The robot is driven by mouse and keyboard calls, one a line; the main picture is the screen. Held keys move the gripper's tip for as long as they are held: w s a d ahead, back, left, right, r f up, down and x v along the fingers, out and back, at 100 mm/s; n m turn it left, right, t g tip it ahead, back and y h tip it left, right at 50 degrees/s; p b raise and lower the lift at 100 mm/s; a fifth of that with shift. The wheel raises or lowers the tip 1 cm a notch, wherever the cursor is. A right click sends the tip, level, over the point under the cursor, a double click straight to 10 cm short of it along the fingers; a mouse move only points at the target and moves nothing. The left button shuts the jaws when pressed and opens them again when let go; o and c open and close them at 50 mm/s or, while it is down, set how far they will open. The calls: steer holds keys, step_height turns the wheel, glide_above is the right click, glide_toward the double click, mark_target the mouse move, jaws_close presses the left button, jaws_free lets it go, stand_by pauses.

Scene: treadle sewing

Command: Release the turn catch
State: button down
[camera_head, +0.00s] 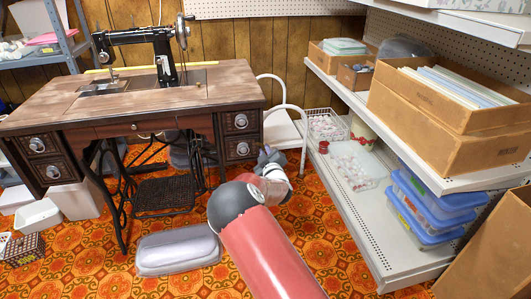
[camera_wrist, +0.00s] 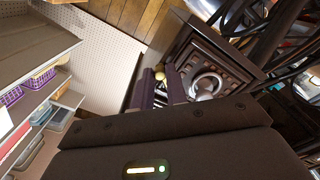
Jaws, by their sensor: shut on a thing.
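The treadle sewing table (camera_head: 150,98) stands at the left with the black sewing machine (camera_head: 140,42) on top. Its right drawer stack has a lower drawer (camera_head: 230,150) with a round metal pull. My gripper (camera_head: 268,155) is beside the right end of this stack, low under the tabletop. In the wrist view, the two dark fingers of my gripper (camera_wrist: 161,82) are close together on a small brass piece, which looks like the turn catch (camera_wrist: 160,74). Most of it is hidden between the fingers. A carved drawer front (camera_wrist: 213,75) with a ring pull (camera_wrist: 207,84) is right beside the fingers.
A white step stool (camera_head: 281,125) stands just behind my gripper. Metal shelving (camera_head: 385,235) with boxes and blue-lidded bins (camera_head: 430,205) lines the right. A grey case (camera_head: 178,250) lies on the patterned floor in front of the table.

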steer(key=shift+f+m+b, duration=0.1)
steer(key=shift+m+b, duration=0.2)
steer(key=shift+b, duration=0.15)
steer(key=m+b, duration=1)
steer(key=b, duration=0.2)
steer(key=shift+b, duration=0.3)
steer(key=shift+m, duration=0.3)
steer(key=c, duration=1.4)
jaws_free()
steer(key=shift+s, duration=0.15)
